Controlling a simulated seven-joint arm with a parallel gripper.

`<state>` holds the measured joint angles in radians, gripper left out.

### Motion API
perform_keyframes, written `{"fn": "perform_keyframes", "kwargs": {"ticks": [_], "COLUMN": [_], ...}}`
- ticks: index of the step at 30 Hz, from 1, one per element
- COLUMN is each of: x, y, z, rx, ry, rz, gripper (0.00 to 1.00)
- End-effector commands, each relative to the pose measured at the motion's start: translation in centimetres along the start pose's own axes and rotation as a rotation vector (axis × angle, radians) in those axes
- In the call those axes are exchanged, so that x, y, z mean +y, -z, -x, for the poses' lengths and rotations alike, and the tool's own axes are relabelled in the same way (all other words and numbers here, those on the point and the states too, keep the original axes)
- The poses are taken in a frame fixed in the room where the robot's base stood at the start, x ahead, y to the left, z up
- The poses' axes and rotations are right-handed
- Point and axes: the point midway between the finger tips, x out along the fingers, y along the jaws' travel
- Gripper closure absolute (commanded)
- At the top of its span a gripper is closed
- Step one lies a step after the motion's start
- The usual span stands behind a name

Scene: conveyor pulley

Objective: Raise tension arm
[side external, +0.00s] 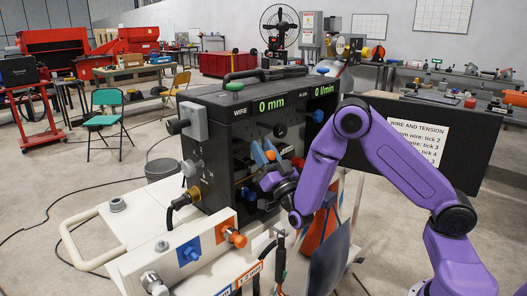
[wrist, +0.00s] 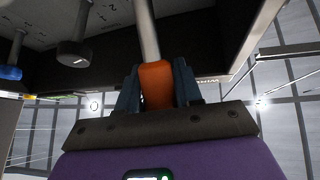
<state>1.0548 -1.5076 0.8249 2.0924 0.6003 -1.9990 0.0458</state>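The wire feeder (side external: 235,150) is a black box with green readouts of "0 mm" and "0 l/min". What looks like the tension arm is a pale metal rod with an orange grip (wrist: 157,85); the orange also shows in the side view (side external: 270,156). My gripper (wrist: 157,82) has its blue fingers on both sides of this grip, seemingly touching it. In the side view my gripper (side external: 265,153) is at the open front of the feeder. Much of the rod and its pivot are hidden there by my gripper and the housing.
In the wrist view a dark round knob (wrist: 74,53) hangs beside the rod, near printed tick numbers. A white panel (side external: 180,255) with blue and orange fittings lies below the feeder. A sign reading "WIRE AND TENSION" (side external: 428,140) is on a dark board behind my arm.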

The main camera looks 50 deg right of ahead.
Motion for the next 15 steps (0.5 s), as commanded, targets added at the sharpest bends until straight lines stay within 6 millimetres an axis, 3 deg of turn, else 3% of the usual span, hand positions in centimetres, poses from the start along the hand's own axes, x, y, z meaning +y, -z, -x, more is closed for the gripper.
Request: {"fn": "perform_keyframes", "kwargs": {"ticks": [1,2,15], "x": [-0.03,-0.03,-0.14], "y": [-0.04,-0.04,0.57], "z": [0.01,0.00,-0.42], "rx": [-0.002,-0.002,0.001], "ry": [0.001,0.001,0.000], "rz": [0.000,0.000,-0.002], "gripper": [0.52,0.44,0.44]}}
